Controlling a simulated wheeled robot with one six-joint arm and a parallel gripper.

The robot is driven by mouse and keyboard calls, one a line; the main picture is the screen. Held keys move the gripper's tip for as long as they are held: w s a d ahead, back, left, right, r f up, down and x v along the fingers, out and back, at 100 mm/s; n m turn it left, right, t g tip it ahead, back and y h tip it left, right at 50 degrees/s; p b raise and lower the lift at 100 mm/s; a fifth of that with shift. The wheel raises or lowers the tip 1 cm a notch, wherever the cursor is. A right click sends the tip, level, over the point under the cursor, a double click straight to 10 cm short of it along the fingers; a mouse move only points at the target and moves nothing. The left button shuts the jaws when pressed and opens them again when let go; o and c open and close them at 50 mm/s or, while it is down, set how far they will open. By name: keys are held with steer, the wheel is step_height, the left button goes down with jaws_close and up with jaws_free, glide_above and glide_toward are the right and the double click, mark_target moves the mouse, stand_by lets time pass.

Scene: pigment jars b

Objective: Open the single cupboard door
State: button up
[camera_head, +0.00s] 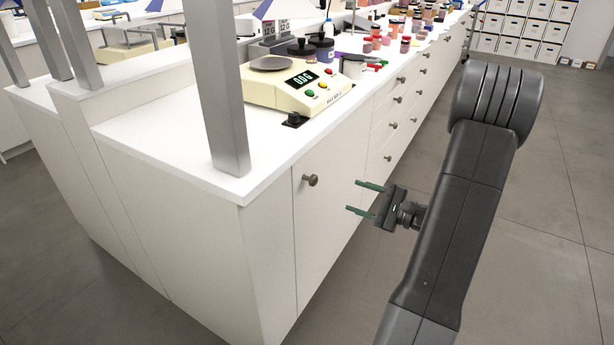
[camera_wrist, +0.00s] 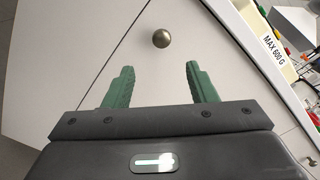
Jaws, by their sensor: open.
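The cupboard door (camera_head: 325,220) is a white panel at the near end of the bench front. It looks shut, flush with the panels beside it. Its round metal knob (camera_head: 311,180) is near the door's upper left in the head view. My gripper (camera_head: 357,197) is to the right of the knob and apart from it, its two green fingers pointing left towards the door. In the wrist view the knob (camera_wrist: 161,38) lies ahead of my gripper (camera_wrist: 162,75), in line with the gap between the fingers. The fingers are apart with nothing between them.
A bank of drawers (camera_head: 400,112) with knobs continues to the right of the door. A scale (camera_head: 290,82) stands on the white worktop (camera_head: 180,130) above, near a grey post (camera_head: 222,90). The floor (camera_head: 545,230) beside the bench is clear.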

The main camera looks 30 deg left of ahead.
mark_target(316, 182)
steer(key=a, duration=0.9)
steer(key=w+a, duration=0.1)
steer(key=a, duration=0.4)
steer(key=shift+w+b, duration=0.1)
steer(key=shift+b, duration=0.3)
steer(key=shift+c, duration=0.4)
steer(key=shift+d, duration=0.1)
jaws_close()
